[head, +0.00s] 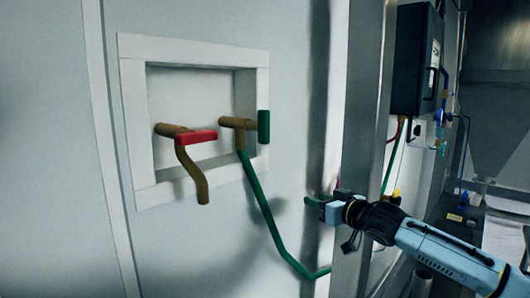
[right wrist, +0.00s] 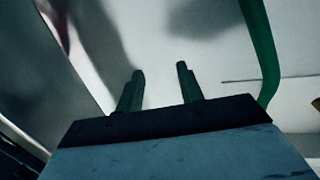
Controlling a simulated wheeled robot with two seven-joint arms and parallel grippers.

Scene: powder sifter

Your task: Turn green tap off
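The green tap handle (head: 263,127) stands upright at the right end of a brass tap (head: 238,123) in a white wall recess. A green hose (head: 262,207) runs down from this tap and bends right near the floor of the picture. My right gripper (head: 308,199) is to the right of and below the green handle, apart from it. In the right wrist view its two fingers (right wrist: 160,85) are spread with nothing between them. The green hose (right wrist: 262,50) passes to the right of the fingers there. My left gripper is not in view.
A second brass tap with a red handle (head: 197,137), lying level, is left of the green one. The white recess frame (head: 190,50) surrounds both. A metal post (head: 363,130) stands right of the wall, close to my right arm. A dark box (head: 415,60) hangs behind it.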

